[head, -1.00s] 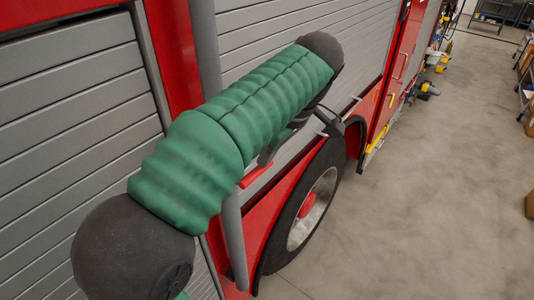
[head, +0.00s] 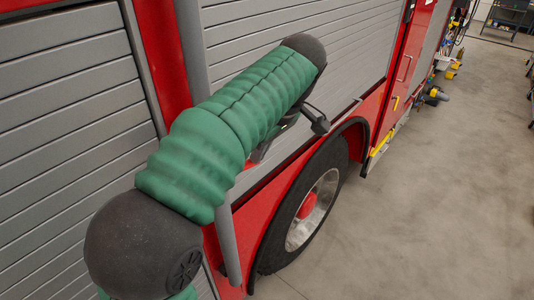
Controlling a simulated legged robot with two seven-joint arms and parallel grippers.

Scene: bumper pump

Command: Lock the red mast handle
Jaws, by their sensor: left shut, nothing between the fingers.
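The grey upright mast pole (head: 229,245) stands against the truck side, partly behind my green-sleeved left arm. I cannot make out the red mast handle now; my arm may be covering it. My left gripper (head: 317,121) shows as dark parts below the far end of the forearm, above the wheel arch. It is shut and empty, and much of it is hidden by the arm. I cannot tell whether it touches the mast. My right gripper is not in view.
The red truck has grey roller shutters (head: 305,45) close behind my arm. A wheel (head: 312,208) sits in the arch below. Yellow items (head: 452,73) stand on the floor beyond. The concrete floor (head: 440,200) to the right is clear.

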